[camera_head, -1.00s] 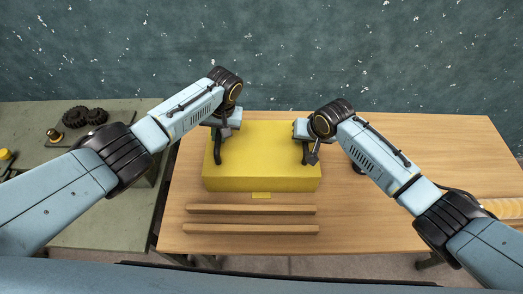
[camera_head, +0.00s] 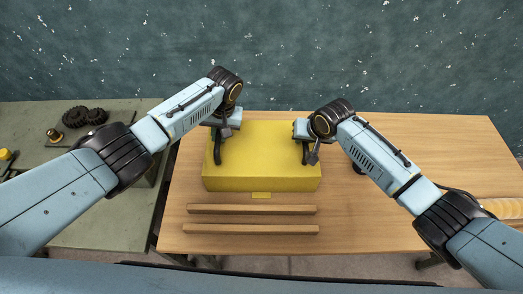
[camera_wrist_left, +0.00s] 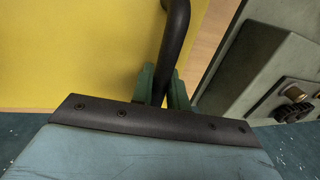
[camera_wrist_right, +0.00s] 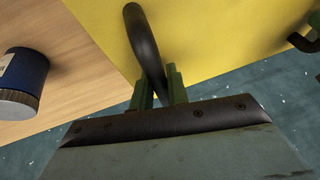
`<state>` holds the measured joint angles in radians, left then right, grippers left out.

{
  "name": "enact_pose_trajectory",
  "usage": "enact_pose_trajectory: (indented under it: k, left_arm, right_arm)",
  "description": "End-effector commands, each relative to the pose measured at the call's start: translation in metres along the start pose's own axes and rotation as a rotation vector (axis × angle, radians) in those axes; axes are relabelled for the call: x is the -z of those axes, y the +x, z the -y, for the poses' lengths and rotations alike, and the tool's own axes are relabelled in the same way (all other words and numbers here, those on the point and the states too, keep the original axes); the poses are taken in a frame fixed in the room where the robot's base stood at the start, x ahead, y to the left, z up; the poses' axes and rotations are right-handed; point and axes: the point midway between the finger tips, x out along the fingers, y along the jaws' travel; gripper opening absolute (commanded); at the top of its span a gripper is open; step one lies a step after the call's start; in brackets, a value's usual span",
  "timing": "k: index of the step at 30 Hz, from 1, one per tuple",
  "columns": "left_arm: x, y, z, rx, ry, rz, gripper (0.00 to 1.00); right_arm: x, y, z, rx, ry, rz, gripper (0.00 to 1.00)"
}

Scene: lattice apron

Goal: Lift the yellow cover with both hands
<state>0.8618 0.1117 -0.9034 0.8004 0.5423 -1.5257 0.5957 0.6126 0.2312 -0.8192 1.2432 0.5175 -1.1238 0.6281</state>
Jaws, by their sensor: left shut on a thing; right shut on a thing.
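The yellow cover (camera_head: 262,165) is a box-like block on the wooden table, with a dark curved handle near each side. My left gripper (camera_head: 217,133) is at its left side, shut on the left handle (camera_head: 217,155); in the left wrist view green fingers (camera_wrist_left: 165,88) clasp this handle (camera_wrist_left: 175,40). My right gripper (camera_head: 305,138) is at its right side, shut on the right handle (camera_head: 305,154); in the right wrist view its fingers (camera_wrist_right: 160,88) clasp that handle (camera_wrist_right: 144,42). I cannot tell whether the cover touches the table. What is under it is hidden.
A blue jar (camera_wrist_right: 22,75) stands right of the cover. A grey-green bench (camera_head: 85,220) with dark gears (camera_head: 85,116) is at left.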

Motion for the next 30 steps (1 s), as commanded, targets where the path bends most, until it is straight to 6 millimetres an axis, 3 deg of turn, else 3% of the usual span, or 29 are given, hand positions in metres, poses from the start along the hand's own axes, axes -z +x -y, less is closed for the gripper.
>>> enact_pose_trajectory:
  k: [17, 30]
  left_arm:
    - [0.001, -0.007, 0.001, 0.000, -0.001, -0.003, 0.00]
    - [0.001, -0.038, 0.007, 0.000, -0.001, -0.004, 0.00]
  right_arm:
    - [0.004, -0.006, 0.002, 0.002, 0.000, -0.004, 0.00]
    - [0.016, -0.035, 0.008, 0.002, 0.000, -0.004, 0.00]
